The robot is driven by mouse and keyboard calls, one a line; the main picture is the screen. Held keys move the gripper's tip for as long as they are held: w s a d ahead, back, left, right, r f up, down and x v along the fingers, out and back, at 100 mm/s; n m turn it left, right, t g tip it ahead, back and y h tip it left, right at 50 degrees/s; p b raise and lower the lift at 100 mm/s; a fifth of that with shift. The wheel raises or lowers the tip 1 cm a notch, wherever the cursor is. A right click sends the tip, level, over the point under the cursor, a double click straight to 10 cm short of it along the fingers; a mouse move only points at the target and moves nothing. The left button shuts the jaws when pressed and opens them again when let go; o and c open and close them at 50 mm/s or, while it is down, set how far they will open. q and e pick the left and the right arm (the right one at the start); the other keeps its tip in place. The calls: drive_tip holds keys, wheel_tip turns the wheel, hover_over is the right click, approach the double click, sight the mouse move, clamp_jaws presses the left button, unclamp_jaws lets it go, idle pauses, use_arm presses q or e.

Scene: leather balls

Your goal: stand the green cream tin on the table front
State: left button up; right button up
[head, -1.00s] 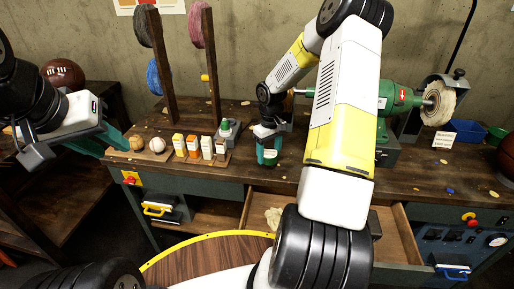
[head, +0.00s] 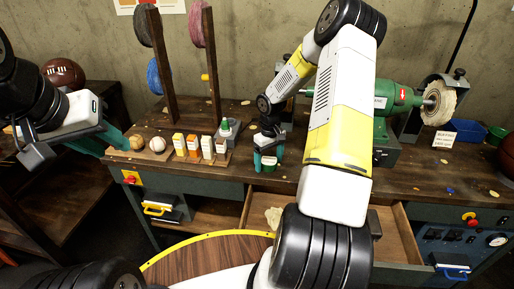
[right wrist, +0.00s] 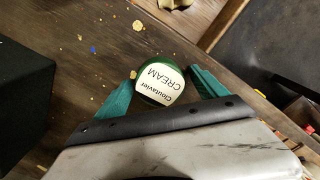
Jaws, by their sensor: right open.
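The green cream tin (right wrist: 160,82) shows in the right wrist view with its white "CREAM" label facing the camera. It lies between the two teal fingers of my right gripper (right wrist: 158,92), which are spread apart. Its left side is close to the left finger; whether they touch I cannot tell. In the head view the tin (head: 268,161) is a small shape between the fingers of my right gripper (head: 268,165), low at the table's front part, partly hidden.
A green buffing machine (head: 400,97) stands at the right. An open drawer (head: 400,235) juts out below the table edge. Scraps lie on the tabletop (head: 430,175).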

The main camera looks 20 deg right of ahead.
sight(269, 160)
drive_tip(key=shift+r, duration=0.1)
wheel_tip(269, 160, up, 12)
drive_tip(key=s+a+r+m+t, duration=0.1)
drive_tip(key=s+a+r, duration=0.2)
drive_tip(key=s+r, duration=0.35)
drive_tip(key=s+a+r+t, duration=0.2)
drive_tip(key=s+a+r, duration=0.15)
drive_tip(key=r, duration=0.55)
drive_tip(key=s+a+r+m+t+y, duration=0.1)
drive_tip(key=s+a+r, duration=0.1)
drive_tip(key=s, duration=0.5)
drive_tip(key=s+a+r+m+t+y, duration=0.1)
drive_tip(key=s+a+r+t, duration=0.1)
drive_tip(key=s, duration=0.5)
wheel_tip(269, 160, up, 2)
drive_tip(key=shift+s+a+r, duration=0.15)
drive_tip(key=shift+s+a, duration=0.15)
drive_tip(key=shift+a, duration=0.4)
